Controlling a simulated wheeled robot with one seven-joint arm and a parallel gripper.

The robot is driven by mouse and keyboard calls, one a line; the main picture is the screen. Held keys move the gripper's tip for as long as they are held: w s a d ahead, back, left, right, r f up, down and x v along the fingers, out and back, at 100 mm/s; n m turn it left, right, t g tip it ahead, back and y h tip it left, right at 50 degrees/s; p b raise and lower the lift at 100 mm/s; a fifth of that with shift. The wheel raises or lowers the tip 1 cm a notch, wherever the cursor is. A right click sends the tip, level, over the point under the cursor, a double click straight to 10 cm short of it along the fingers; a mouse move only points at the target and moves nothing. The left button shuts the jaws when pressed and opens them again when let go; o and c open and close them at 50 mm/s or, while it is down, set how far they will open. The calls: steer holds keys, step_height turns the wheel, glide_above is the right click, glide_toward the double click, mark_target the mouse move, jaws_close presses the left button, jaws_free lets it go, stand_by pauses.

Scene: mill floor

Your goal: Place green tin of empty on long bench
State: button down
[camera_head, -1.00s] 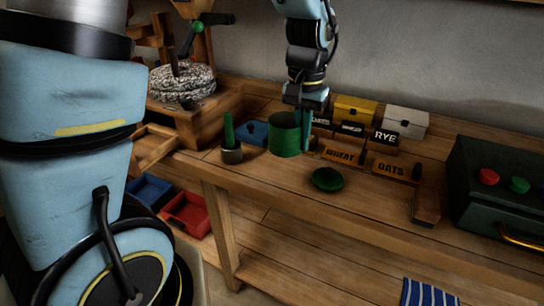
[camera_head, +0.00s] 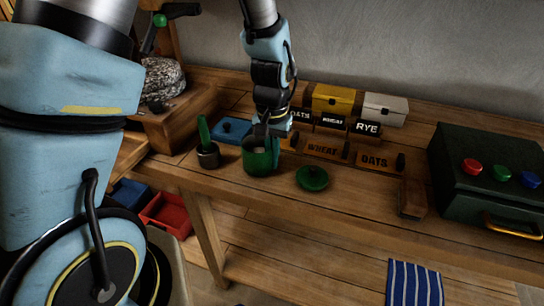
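The green tin (camera_head: 257,160) is upright at the bench's front half, its lid off and its mouth open, with a pale patch showing inside. It looks to be at or very close to the bench top; I cannot tell if it touches. My gripper (camera_head: 275,148) points down at the tin's right rim and appears shut on its wall; the fingers are small and partly hidden. A round green lid with a knob (camera_head: 312,178) lies on the long wooden bench (camera_head: 360,202), right of the tin.
A small pot with a green-handled tool (camera_head: 208,155) stands left of the tin, a blue box (camera_head: 232,131) behind it. Labelled wooden blocks (camera_head: 323,148) and yellow and white boxes (camera_head: 337,101) stand behind. A dark green button box (camera_head: 485,185) is at the right.

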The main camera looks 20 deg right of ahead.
steer(key=shift+f, duration=0.25)
steer(key=shift+f, duration=0.15)
steer(key=c, duration=1.1)
jaws_free()
steer(key=shift+o, duration=0.2)
